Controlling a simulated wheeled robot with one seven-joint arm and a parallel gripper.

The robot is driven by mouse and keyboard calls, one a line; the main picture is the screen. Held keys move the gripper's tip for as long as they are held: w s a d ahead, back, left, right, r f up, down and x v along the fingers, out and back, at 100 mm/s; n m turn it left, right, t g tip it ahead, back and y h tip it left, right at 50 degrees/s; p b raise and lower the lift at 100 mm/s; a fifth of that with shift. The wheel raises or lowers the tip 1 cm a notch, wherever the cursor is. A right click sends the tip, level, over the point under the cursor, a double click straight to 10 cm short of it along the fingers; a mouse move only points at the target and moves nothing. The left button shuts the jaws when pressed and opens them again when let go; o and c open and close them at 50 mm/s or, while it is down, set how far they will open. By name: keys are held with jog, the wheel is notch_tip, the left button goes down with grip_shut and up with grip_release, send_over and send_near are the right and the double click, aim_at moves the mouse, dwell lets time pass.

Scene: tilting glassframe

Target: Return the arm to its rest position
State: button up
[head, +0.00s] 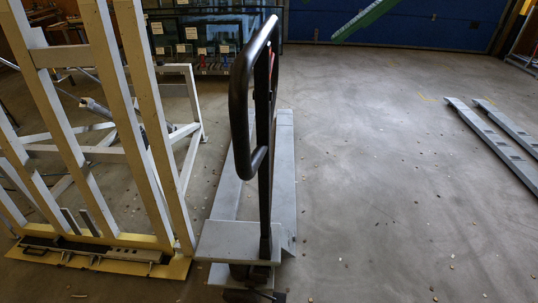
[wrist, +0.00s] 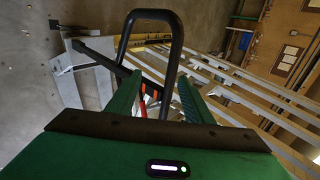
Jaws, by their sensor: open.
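My gripper (wrist: 159,88) shows in the wrist view with its two green fingers spread apart and nothing between them that I can see held. A black looped handle (wrist: 151,18) rises beyond the fingertips; I cannot tell how far off it is. In the head view the same kind of black handle (head: 238,110) stands upright on a grey pallet truck (head: 285,170) in the middle. My gripper and arm are not visible in the head view.
A pale slatted tilting frame (head: 100,75) stands on the left, and its slats show in the wrist view (wrist: 250,82). Racked glass panels (head: 210,45) stand at the back. Grey rails (head: 490,135) lie at right. The floor (head: 375,170) between is largely clear.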

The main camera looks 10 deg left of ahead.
dwell(0.4)
jog(key=d+f+m+t+h, duration=0.2)
jog(key=d+f+h, duration=0.1)
jog(key=d+f, duration=0.75)
jog(key=d+f+m+t+h, duration=0.1)
jog(key=d+f+h, duration=0.2)
jog(key=d+f, duration=0.8)
jog(key=s+d+f+m+g+h, duration=0.3)
jog(key=s+d+f, duration=0.9)
jog(key=s+d, duration=0.4)
jog(key=shift+s+d+f, duration=0.15)
jog(key=shift+s+d, duration=0.15)
jog(key=shift+d, duration=0.2)
jog(key=shift+w+f, duration=0.2)
jog(key=shift+w, duration=0.45)
